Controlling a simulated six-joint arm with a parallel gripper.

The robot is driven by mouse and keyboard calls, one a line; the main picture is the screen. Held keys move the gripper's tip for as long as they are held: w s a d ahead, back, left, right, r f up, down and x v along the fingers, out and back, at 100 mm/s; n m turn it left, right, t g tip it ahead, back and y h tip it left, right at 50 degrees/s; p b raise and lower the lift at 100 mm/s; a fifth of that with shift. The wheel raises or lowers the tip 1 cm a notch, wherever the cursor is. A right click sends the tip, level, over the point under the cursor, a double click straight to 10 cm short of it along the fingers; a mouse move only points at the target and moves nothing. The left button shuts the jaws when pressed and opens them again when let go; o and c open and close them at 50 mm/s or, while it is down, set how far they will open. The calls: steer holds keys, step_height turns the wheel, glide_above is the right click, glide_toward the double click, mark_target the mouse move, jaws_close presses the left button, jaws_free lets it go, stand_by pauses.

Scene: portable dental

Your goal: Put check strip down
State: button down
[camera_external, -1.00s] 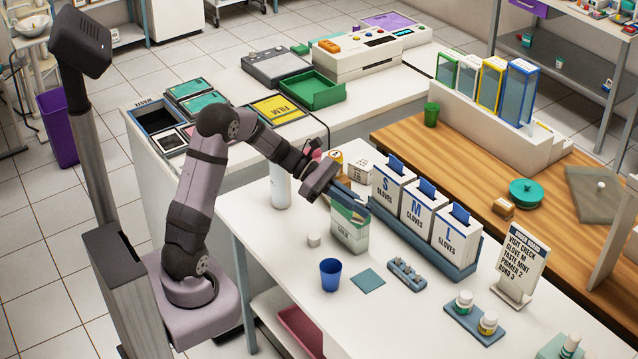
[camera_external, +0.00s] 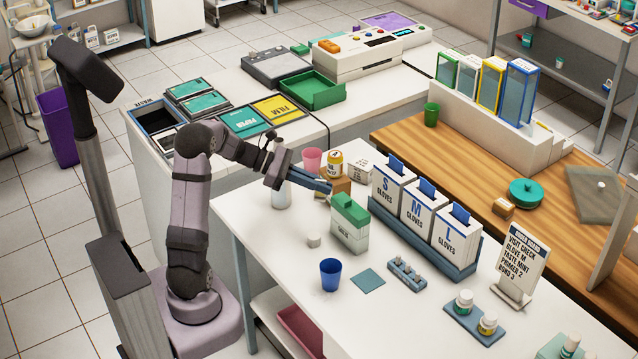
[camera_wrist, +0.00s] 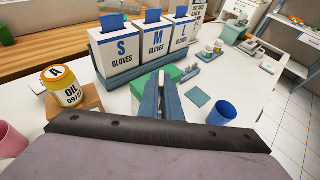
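My gripper (camera_external: 328,189) is above the white table, up and left of the white box with a green lid (camera_external: 349,224). In the wrist view my gripper (camera_wrist: 160,80) shows two blue fingers side by side with a narrow gap. The green lid (camera_wrist: 178,74) shows behind and beside the fingers there, partly hidden. A flat blue-grey square (camera_external: 368,279) lies bare on the table beside the blue cup (camera_external: 330,274).
Glove boxes S (camera_external: 388,190), M and L stand behind the green-lidded box. The oil jar (camera_external: 334,164) and a pink cup (camera_external: 312,160) are close behind my gripper. A white bottle (camera_external: 281,190) stands left of it.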

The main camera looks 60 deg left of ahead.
steer(key=s+a+f+n+t+y+b, duration=0.1)
steer(key=s+a+f+n+y+b, duration=0.15)
steer(key=s+a, duration=0.4)
steer(key=s+a+f+n+t+y+b, duration=0.2)
steer(key=s+a+b, duration=0.15)
steer(key=a, duration=0.55)
steer(key=shift+s+d+f+b, duration=0.15)
steer(key=shift+d+f+b, duration=0.2)
steer(key=shift+f, duration=1.25)
steer(key=shift+s+d+f+b, duration=0.1)
steer(key=shift+d+f+b, duration=0.3)
steer(key=shift+f, duration=1.15)
steer(key=shift+s+d+f+b, duration=0.15)
steer(key=shift+d+f, duration=0.35)
steer(key=shift+f, duration=1.1)
steer(key=shift+f+h, duration=0.1)
steer(key=shift+h, duration=0.15)
steer(key=c, duration=2.4)
jaws_free()
steer(key=shift+f, duration=0.1)
steer(key=o, duration=0.4)
